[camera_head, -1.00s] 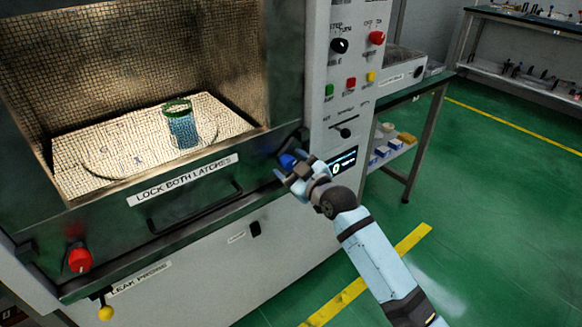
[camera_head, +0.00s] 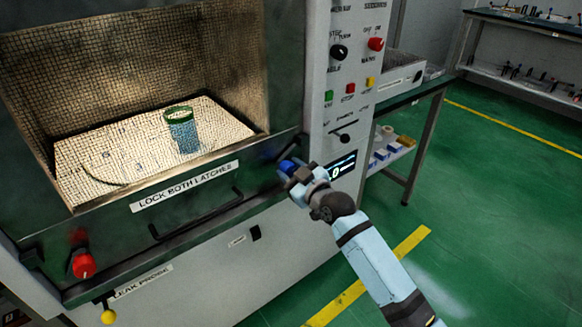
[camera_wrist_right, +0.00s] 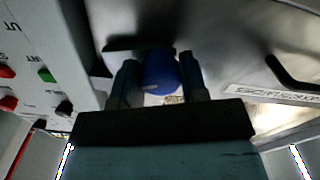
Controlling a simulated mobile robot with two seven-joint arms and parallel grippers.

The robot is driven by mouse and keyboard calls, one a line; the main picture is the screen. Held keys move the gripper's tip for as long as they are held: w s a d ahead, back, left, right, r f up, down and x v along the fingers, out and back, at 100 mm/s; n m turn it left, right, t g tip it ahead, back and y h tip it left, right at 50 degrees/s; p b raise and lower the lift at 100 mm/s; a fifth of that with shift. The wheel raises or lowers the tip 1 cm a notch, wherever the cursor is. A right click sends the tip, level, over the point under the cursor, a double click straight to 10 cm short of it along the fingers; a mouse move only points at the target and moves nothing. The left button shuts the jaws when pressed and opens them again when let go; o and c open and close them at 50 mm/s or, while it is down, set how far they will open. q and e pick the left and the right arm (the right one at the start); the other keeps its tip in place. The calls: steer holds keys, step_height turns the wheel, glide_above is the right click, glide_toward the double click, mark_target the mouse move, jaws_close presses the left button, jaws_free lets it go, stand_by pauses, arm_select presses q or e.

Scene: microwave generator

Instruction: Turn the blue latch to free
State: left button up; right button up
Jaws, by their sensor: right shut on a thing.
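The blue latch (camera_head: 288,167) is a round knob at the right end of the microwave door's lower frame in the head view. My right gripper (camera_head: 291,174) is at the latch, its arm coming in from the lower right. In the right wrist view the blue knob (camera_wrist_right: 160,73) sits between the two fingers of my right gripper (camera_wrist_right: 160,84), which are shut on it. The fingers hide part of the knob in the head view. My left gripper is not in view.
The door has a dark handle (camera_head: 197,214) and a "LOCK BOTH LATCHES" label (camera_head: 186,187). A red latch knob (camera_head: 83,266) is at the door's lower left. A control panel (camera_head: 350,95) rises just right of the blue latch. A beaker (camera_head: 183,132) stands behind the mesh window.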

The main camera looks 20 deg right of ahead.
steer(key=m+p, duration=0.1)
steer(key=p, duration=0.1)
steer(key=m+p, duration=0.1)
steer(key=m, duration=0.1)
steer(key=shift+r+p, duration=0.25)
steer(key=shift+p, duration=0.1)
steer(key=m+p, duration=0.2)
steer(key=m, duration=0.1)
steer(key=m+p, duration=0.2)
steer(key=m, duration=0.1)
steer(key=shift+m, duration=0.3)
steer(key=shift+f+m+p, duration=0.1)
steer(key=shift+m+p, duration=0.4)
steer(key=shift+m, duration=0.5)
steer(key=shift+a+m+p, duration=0.1)
steer(key=shift+m+p, duration=0.25)
steer(key=shift+m, duration=0.85)
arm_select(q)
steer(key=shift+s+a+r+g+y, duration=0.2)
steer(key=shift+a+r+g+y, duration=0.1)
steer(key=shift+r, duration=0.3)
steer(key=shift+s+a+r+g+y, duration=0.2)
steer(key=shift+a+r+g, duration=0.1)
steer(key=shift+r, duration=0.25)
arm_select(e)
steer(key=shift+m, duration=1.2)
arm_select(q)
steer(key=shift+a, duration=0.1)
